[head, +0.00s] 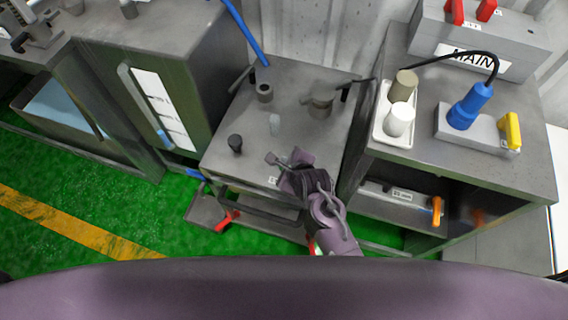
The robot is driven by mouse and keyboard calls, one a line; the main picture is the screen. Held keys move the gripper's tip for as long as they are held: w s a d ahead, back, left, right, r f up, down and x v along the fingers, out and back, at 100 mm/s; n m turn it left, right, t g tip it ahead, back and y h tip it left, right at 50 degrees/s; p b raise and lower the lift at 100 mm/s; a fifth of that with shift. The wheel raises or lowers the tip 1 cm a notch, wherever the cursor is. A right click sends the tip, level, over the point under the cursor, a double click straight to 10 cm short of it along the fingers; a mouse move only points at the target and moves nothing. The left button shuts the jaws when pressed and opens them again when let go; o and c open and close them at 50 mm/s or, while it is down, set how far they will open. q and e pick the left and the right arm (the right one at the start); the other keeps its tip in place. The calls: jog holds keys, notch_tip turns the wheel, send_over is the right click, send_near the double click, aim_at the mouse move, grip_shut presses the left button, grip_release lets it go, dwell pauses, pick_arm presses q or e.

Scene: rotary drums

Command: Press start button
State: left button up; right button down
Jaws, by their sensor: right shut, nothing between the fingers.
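My right gripper (273,158) is over the front part of the middle grey metal table (225,165), its arm coming up from below. It is shut and empty. A small white label (273,180) shows at the table's front edge, just below the gripper. I cannot make out a start button; one may be hidden behind the gripper or too small to tell. A dark knob (235,143) stands on the table to the left of the gripper, and a pale small cylinder (274,124) stands behind it. My left gripper is not in view.
Metal fittings (264,92) stand at the table's back. The right bench holds a white tray (391,135) with two cylinders, a blue plug (470,106) on a grey block and a MAIN box (474,60). A grey cabinet (160,75) stands left. A red pedal (227,220) is below.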

jog(key=shift+f+b, duration=0.3)
jog(key=shift+f, duration=0.3)
dwell(0.6)
jog(key=shift+r+p, duration=1)
jog(key=shift+p, duration=0.1)
